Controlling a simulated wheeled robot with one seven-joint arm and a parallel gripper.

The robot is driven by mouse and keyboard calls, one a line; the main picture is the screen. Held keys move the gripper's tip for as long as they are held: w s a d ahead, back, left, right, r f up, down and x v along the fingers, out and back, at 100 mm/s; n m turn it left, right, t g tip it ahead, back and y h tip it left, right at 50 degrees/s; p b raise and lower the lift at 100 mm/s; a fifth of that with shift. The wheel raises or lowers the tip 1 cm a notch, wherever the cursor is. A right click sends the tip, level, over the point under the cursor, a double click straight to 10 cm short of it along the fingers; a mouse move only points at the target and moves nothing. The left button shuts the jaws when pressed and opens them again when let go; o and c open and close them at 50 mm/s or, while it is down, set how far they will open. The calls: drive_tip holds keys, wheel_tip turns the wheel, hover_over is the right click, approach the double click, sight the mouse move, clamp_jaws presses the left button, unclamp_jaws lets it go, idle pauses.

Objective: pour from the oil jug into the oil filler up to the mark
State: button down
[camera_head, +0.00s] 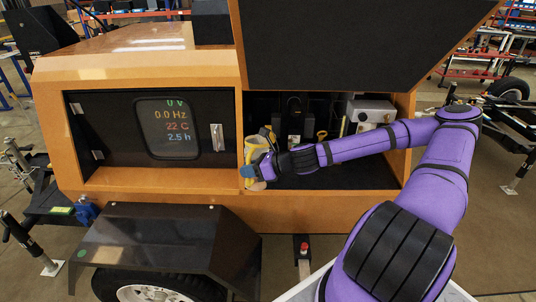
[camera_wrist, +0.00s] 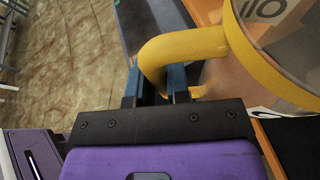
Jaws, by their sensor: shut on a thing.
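The oil jug (camera_head: 255,150) has a yellow handle and stands out at the left edge of the open engine bay. In the wrist view the jug (camera_wrist: 295,60) is large at the right, its clear body marked with dark letters and ringed by a yellow rim. My gripper (camera_wrist: 156,82) is shut on the jug's yellow handle.
The bay holds a yellow ring-shaped part (camera_head: 321,135), a yellow upright rod (camera_head: 342,126) and a grey box (camera_head: 371,112). The raised black hood (camera_head: 365,45) hangs over it. A dark door with a display panel (camera_head: 167,129) is left. A black fender (camera_head: 150,240) lies below.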

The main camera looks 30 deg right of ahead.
sight(246, 150)
drive_tip(key=shift+w+d+r+m+g+y, duration=0.2)
drive_tip(key=shift+w+d+r+m, duration=0.1)
drive_tip(key=shift+r+m, duration=0.1)
drive_tip(key=shift+w+d+r+m+g+y, duration=0.1)
drive_tip(key=shift+w+d+r+m+y, duration=0.1)
drive_tip(key=shift+d+r+m, duration=0.15)
drive_tip(key=shift+w+d+r+m+y, duration=0.3)
drive_tip(key=shift+w+d+r+m, duration=0.05)
drive_tip(key=shift+w+r+m, duration=0.1)
drive_tip(key=shift+w+d+r+m+g+y, duration=0.2)
drive_tip(key=shift+w+d+m, duration=0.1)
drive_tip(key=shift+d+m, duration=0.1)
drive_tip(key=shift+w+d+r+m+g+y, duration=0.15)
drive_tip(key=shift+w+d+m+g+y, duration=0.05)
drive_tip(key=shift+w+d+m, duration=0.15)
drive_tip(key=shift+w+d+r+m+y+p, duration=0.1)
drive_tip(key=shift+w+d+m+y+p, duration=0.25)
drive_tip(key=shift+m, duration=0.2)
drive_tip(key=shift+s, duration=0.1)
drive_tip(key=shift+w+d+m+y+p, duration=0.4)
drive_tip(key=shift+m+p, duration=0.2)
drive_tip(key=shift+p, duration=0.4)
drive_tip(key=shift+w+d+r+m+y+p, duration=0.3)
drive_tip(key=shift+d+m+p, duration=0.3)
drive_tip(key=shift+p, duration=0.55)
idle(2.8)
drive_tip(key=shift+a+f, duration=0.1)
drive_tip(key=shift+a, duration=0.05)
